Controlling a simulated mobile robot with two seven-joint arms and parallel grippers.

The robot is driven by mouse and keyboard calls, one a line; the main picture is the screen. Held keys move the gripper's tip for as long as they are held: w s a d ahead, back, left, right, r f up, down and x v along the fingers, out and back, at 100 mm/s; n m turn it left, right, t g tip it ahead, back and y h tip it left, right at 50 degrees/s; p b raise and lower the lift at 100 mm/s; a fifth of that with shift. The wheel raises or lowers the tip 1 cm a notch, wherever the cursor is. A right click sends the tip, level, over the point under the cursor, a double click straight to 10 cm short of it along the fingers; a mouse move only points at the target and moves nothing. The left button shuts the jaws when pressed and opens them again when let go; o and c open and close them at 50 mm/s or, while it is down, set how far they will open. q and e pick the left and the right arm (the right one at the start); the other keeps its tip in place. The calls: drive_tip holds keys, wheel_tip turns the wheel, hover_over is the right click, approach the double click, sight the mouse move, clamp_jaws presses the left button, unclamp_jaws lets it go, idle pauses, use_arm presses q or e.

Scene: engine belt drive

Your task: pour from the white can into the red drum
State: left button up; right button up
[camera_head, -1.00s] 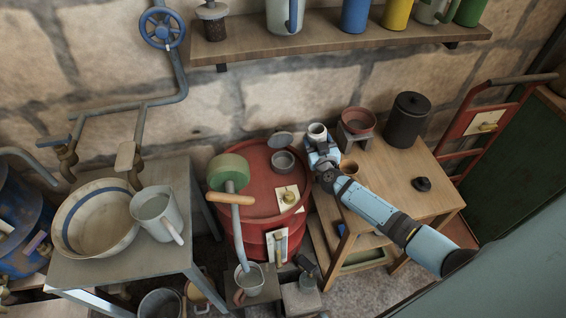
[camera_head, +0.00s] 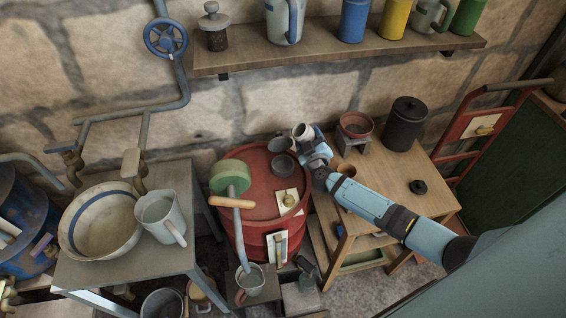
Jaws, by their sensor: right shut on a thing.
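The small white can (camera_head: 301,132) is in my right gripper (camera_head: 309,144), at the back right of the red drum (camera_head: 250,220). The can is tilted, its mouth leaning left towards the drum's top. My right gripper is shut on it; the fingers are partly hidden by the wrist. A dark round opening (camera_head: 284,166) with a raised rim stands on the drum's top, just below and left of the can. A round grey lid (camera_head: 279,144) shows behind it. No liquid is visible leaving the can. My left gripper is not in view.
A wooden table (camera_head: 400,185) at right holds a red bowl (camera_head: 356,125) and a black canister (camera_head: 405,124). A shelf (camera_head: 330,52) runs above.

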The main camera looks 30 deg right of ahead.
drive_tip(key=shift+a+r+n, duration=0.1)
drive_tip(key=shift+r+n, duration=0.2)
drive_tip(key=shift+n, duration=0.4)
drive_tip(key=shift+r+n, duration=0.15)
drive_tip(key=shift+n, duration=0.15)
drive_tip(key=shift+f+n+b, duration=0.3)
drive_tip(key=shift+n+b, duration=0.6)
drive_tip(key=shift+r+n, duration=0.2)
drive_tip(key=shift+n, duration=0.1)
drive_tip(key=shift+d+r+n, duration=0.2)
drive_tip(key=shift+r+n, duration=0.1)
drive_tip(key=shift+n, duration=0.2)
drive_tip(key=shift+f, duration=0.15)
idle(0.4)
drive_tip(key=shift+f+n+p, duration=0.8)
drive_tip(key=shift+n+p, duration=0.1)
drive_tip(key=shift+p, duration=0.2)
drive_tip(key=shift+w+a+r+n+p, duration=0.1)
drive_tip(key=shift+a+r+n+p, duration=0.25)
drive_tip(key=shift+p, duration=0.8)
drive_tip(key=shift+f, duration=0.1)
